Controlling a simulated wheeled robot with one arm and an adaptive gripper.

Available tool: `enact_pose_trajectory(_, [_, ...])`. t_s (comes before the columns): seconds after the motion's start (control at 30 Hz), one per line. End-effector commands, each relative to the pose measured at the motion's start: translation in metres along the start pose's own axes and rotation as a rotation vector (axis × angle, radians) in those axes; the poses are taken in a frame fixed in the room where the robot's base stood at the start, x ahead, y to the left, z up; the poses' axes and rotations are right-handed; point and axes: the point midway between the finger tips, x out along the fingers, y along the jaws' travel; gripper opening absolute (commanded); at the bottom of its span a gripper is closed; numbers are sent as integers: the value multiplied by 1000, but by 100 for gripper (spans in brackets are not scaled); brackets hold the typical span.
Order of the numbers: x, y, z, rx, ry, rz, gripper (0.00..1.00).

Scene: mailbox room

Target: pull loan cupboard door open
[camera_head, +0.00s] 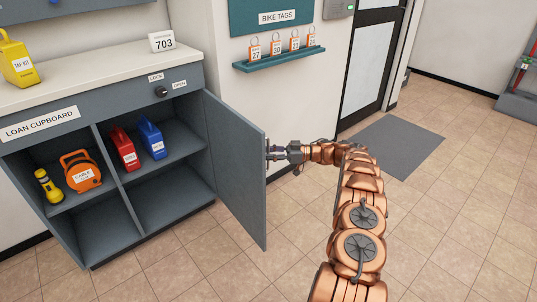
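The loan cupboard (85,78) stands at the left, with a grey body, a pale top and a "LOAN CUPBOARD" label. Its grey door (236,165) is swung well open on the right side, with its inner face in view. My gripper (270,150) is at the door's free edge, and my copper arm comes in from the lower right. The door edge hides part of the fingertips, so I cannot tell whether they are open or shut, or whether they touch the door. The door's outer face and any handle are hidden.
The shelves hold a yellow torch (48,187), an orange reel (81,172), a red case (124,149) and a blue case (152,139). A dark knob (161,92) sits between LOCK and OPEN labels. Tiled floor (440,230) at the right is clear around a grey mat (400,145).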

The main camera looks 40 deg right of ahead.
Motion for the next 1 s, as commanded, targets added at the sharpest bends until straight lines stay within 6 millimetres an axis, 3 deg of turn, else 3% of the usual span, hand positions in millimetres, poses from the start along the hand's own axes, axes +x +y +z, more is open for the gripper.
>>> enact_pose_trajectory(0.17, [-12,0,0,-1,1,1,37])
enact_pose_trajectory(0.5, [-56,0,1,-1,2,0,37])
enact_pose_trajectory(1.0, [-75,0,0,1,-1,0,37])
